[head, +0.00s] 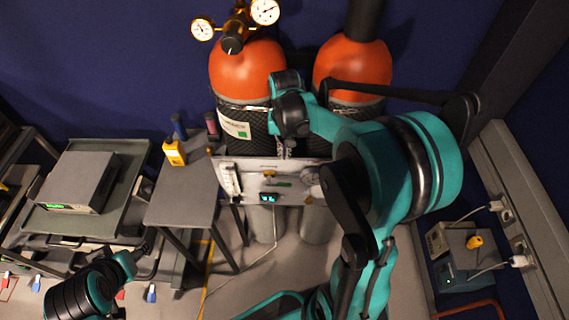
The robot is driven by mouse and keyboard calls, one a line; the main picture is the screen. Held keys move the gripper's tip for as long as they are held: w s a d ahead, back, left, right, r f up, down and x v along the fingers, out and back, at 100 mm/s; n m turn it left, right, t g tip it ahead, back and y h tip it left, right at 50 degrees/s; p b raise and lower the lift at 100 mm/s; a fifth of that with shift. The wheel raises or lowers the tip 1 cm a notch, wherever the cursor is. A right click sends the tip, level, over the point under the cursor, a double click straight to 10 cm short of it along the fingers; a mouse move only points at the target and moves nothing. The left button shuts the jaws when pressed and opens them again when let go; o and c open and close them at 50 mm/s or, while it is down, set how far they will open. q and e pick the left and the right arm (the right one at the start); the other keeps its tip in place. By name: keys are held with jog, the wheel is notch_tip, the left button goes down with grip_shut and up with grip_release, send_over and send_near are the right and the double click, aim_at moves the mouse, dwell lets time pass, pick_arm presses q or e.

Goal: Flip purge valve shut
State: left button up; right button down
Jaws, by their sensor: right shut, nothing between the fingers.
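A pale valve panel (251,188) stands in front of two orange-topped gas cylinders. It carries a small yellow handle (270,174), probably the purge valve, above a green label and a lit teal display (268,197). Whether the handle is open or shut is too small to tell. My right arm reaches across the panel's right side and hides part of it. My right gripper (284,148) points down just above the panel's top edge, shut and empty, apart from the handle as far as I can see. My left gripper (140,252) is at the lower left, dark and indistinct, far from the panel.
A brass regulator with two gauges (236,28) tops the left orange cylinder (246,70). A grey table (185,195) left of the panel holds a yellow meter (174,153). A cart (120,160) carries a grey instrument (77,181). Powered boxes (466,250) stand at the right wall.

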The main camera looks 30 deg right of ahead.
jog(key=b, duration=0.4)
send_near(288, 186)
jog(key=f, duration=0.4)
jog(key=w+f, duration=0.1)
jog(key=f, duration=0.1)
jog(key=shift+w+a, duration=0.1)
jog(key=shift+a, duration=0.25)
jog(key=shift+d+f+t+y+b, duration=0.2)
jog(key=shift+f+t+y+b, duration=0.2)
jog(key=shift+y+b, duration=0.25)
jog(key=shift+s+d+f+t+y+b, duration=0.15)
jog(key=shift+f+t+y+b, duration=0.05)
jog(key=shift+f+y+b, duration=0.2)
jog(key=shift+s+d+f+t+y+b, duration=0.1)
jog(key=shift+s+f+t+y+b, duration=0.1)
jog(key=shift+f+y+b, duration=0.25)
notch_tip(288, 186, down, 2)
jog(key=b, duration=0.2)
jog(key=shift+d+f+b, duration=0.1)
jog(key=shift+f+b, duration=0.05)
jog(key=shift+b, duration=0.25)
jog(key=shift+b+x, duration=0.95)
jog(key=shift+x, duration=0.15)
jog(key=shift+f, duration=0.1)
